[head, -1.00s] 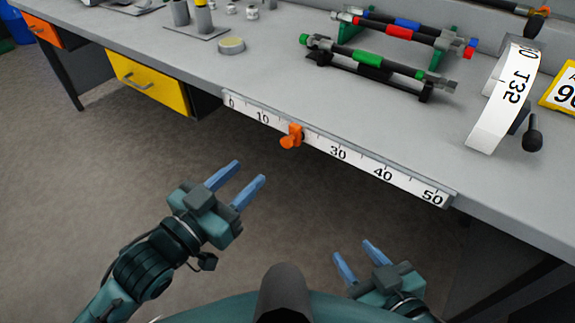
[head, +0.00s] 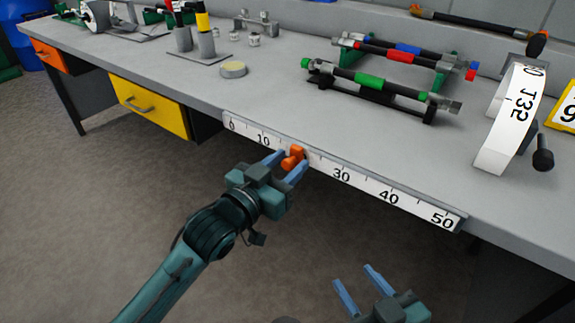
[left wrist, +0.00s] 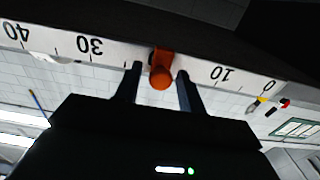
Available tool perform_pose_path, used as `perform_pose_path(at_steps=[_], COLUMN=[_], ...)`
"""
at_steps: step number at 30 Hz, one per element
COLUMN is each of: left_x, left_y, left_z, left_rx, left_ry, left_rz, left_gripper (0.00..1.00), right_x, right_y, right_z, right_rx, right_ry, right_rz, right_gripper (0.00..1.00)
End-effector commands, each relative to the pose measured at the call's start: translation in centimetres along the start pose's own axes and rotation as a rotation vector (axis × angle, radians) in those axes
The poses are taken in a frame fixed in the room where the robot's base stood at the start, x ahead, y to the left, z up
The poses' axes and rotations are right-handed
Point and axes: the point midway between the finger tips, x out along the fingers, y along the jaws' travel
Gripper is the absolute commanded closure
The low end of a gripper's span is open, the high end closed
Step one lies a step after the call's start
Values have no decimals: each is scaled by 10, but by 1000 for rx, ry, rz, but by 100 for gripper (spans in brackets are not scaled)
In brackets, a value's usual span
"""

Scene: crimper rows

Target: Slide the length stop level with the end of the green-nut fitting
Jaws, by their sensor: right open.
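The length stop (head: 294,157) is an orange clamp with a knob on the white scale rail (head: 370,186) along the bench's front edge, near 20, between the 10 and 30 marks. My left gripper (head: 288,168) is open with one finger on each side of it. In the left wrist view the stop (left wrist: 161,70) sits between the fingers, with a small gap on both sides. The hose with green fittings (head: 370,83) lies on a black cradle behind the rail, its grey right end (head: 446,106) near the scale's high side. My right gripper (head: 358,279) is open and empty, low in front of the bench.
A second hose (head: 400,48) with red and blue sleeves lies on green supports behind. A white dial (head: 510,115) stands at the right. The bench top behind the rail's left half is mostly clear.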

Motion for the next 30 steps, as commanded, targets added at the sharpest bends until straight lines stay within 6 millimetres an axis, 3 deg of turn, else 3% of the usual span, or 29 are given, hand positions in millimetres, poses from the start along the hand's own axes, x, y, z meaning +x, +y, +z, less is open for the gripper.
perform_pose_path(at_steps=[10, 25, 30], left_x=[5, 5, 5], left_y=[0, 0, 0], left_z=[0, 0, 0], left_rx=[0, 0, 0], left_ry=[-1, -1, -1], left_rz=[0, 0, 0], left_gripper=[60, 100, 100], right_x=[0, 1, 1], right_y=[-1, -1, -2], right_z=[-1, 1, 1], right_rx=[-2, -2, -2], right_ry=[12, 7, 7], right_rz=[0, -2, -3], right_gripper=[55, 55, 55])
